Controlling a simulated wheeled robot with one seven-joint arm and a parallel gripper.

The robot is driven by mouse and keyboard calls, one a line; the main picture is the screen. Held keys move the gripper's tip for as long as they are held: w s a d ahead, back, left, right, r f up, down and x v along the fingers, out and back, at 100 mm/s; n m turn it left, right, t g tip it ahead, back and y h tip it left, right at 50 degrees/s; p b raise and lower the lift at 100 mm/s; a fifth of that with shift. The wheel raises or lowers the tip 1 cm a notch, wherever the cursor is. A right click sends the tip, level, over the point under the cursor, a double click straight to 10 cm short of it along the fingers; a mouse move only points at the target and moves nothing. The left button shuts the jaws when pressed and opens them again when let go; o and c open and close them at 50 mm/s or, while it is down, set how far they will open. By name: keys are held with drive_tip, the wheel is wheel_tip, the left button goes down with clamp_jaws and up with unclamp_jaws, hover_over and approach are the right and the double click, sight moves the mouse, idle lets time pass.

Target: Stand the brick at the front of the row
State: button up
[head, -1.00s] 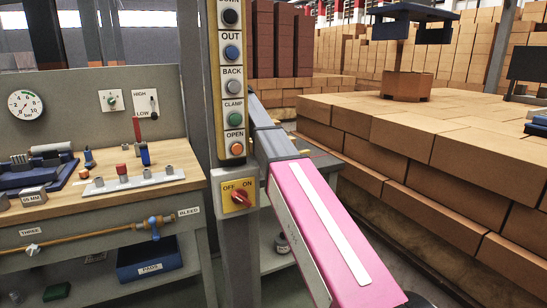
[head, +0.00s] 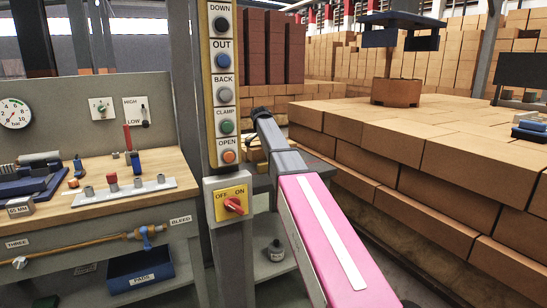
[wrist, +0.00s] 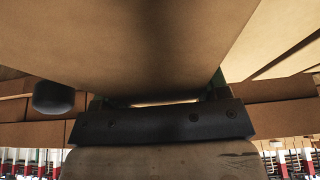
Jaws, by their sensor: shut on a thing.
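In the wrist view a large tan brick (wrist: 150,45) fills the top and middle, very close to the camera. My gripper (wrist: 157,101) is below it, with a dark crossbar and greenish fingers at either side, and it is shut on this brick. Its fingertips are mostly hidden by the brick. In the head view my pink arm reaches from the bottom up to the post, and my gripper and the held brick cannot be made out clearly. Dark red bricks (head: 275,45) stand in tall columns at the back. I cannot tell which bricks form the row.
A grey post with a button panel (head: 224,85) and a red switch (head: 233,205) stands close left of my arm. A workbench (head: 100,190) with tools is at the left. A broad stack of tan bricks (head: 440,185) fills the right, with an orange-brown block (head: 395,92) on top.

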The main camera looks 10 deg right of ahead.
drive_tip(key=shift+f, duration=1.75)
drive_tip(key=o, duration=1.3)
drive_tip(key=shift+f, duration=0.1)
drive_tip(key=v, duration=1.2)
drive_tip(key=shift+d, duration=0.1)
